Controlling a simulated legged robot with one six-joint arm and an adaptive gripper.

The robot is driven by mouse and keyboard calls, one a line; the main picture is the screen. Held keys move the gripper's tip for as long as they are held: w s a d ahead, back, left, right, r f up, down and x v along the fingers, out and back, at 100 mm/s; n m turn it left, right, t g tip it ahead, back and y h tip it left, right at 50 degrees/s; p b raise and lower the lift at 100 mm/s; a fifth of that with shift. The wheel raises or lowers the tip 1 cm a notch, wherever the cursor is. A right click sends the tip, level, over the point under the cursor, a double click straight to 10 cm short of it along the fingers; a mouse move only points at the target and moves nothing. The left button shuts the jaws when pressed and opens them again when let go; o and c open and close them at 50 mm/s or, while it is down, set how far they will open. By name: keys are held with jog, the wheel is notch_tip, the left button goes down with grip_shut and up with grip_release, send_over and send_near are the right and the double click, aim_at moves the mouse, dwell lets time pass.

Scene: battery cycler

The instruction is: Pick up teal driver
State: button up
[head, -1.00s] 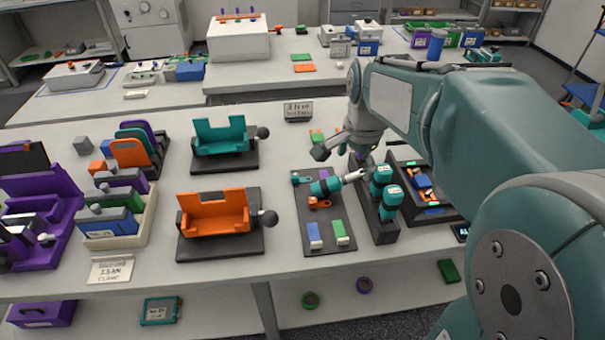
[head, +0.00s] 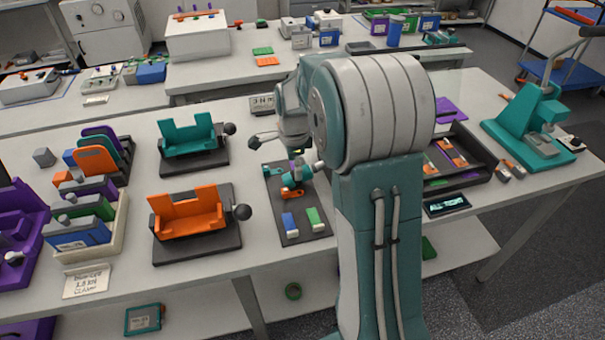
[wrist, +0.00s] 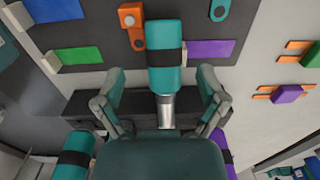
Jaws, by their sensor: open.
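My gripper (wrist: 158,76) is open, with one finger on each side of the driver near where handle meets shaft. Clear gaps show between the fingers and the driver; the height above it is hard to tell. Another teal banded handle (wrist: 76,152) shows at the lower left of the wrist view.
The dark rack (wrist: 90,104) crosses beneath my fingers. A blue block (head: 290,222), a green block (head: 314,218) and an orange clip (wrist: 131,20) lie on the mat. An orange cradle (head: 190,212) and a teal cradle (head: 193,138) stand left. My arm hides the table's centre right.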

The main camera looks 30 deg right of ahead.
aim_at(292, 174)
jog(key=f, duration=0.5)
jog(key=shift+w+a, duration=0.2)
jog(key=shift+w, duration=0.1)
jog(key=shift+r, duration=0.1)
grip_shut()
